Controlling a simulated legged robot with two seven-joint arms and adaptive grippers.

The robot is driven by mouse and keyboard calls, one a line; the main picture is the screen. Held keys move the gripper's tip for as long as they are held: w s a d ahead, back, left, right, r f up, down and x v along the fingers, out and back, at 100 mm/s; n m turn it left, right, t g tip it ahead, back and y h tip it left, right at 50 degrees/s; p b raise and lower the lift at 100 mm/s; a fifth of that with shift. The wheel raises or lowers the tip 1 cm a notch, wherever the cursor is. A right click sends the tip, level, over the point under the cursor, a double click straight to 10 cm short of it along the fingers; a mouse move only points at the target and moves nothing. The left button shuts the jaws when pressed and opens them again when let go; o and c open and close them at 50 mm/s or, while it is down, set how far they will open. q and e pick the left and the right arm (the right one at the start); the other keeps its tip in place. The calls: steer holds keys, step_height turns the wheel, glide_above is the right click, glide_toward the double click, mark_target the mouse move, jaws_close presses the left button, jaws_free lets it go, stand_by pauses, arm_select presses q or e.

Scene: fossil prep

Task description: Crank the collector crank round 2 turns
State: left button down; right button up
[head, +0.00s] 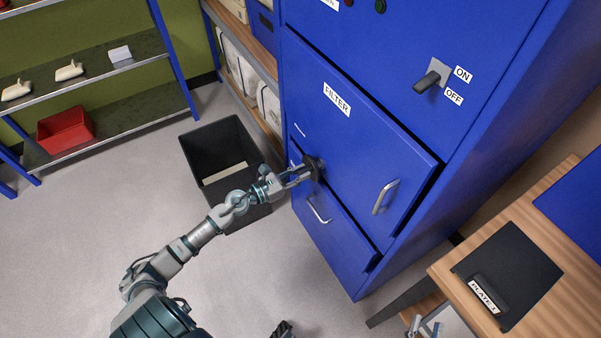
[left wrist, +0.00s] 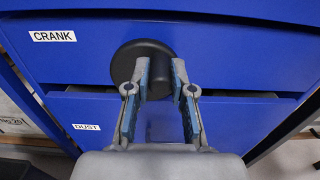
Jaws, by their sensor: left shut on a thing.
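The collector crank (head: 314,168) is a black round piece on the front of the blue cabinet, at the left edge below the FILTER door. In the left wrist view the black crank disc (left wrist: 140,62) is right of the CRANK label. My left gripper (head: 303,172) is at the crank, shut on it; its two blue-padded fingers (left wrist: 160,78) reach up to the disc. The gripped part is mostly hidden by the fingers. My right gripper (head: 425,326) shows only at the bottom edge, its fingertips apart and empty, away from the crank.
The DUST drawer (head: 335,235) is just below the crank. The FILTER door (head: 350,135) is above. A dark open bin (head: 207,140) stands on the floor behind my left forearm. A wooden table (head: 450,268) with a black PLATE cover (head: 515,265) is at right.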

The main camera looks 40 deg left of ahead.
arm_select(q)
steer(key=shift+a+f, duration=0.1)
steer(key=shift+f, duration=0.15)
steer(key=c, duration=1)
jaws_free()
steer(key=shift+w+a, duration=0.1)
steer(key=shift+a, duration=0.05)
steer(key=shift+r, duration=0.1)
steer(key=shift+s, duration=0.35)
steer(key=v, duration=1.1)
steer(key=shift+a, duration=0.25)
steer(key=shift+s, duration=0.15)
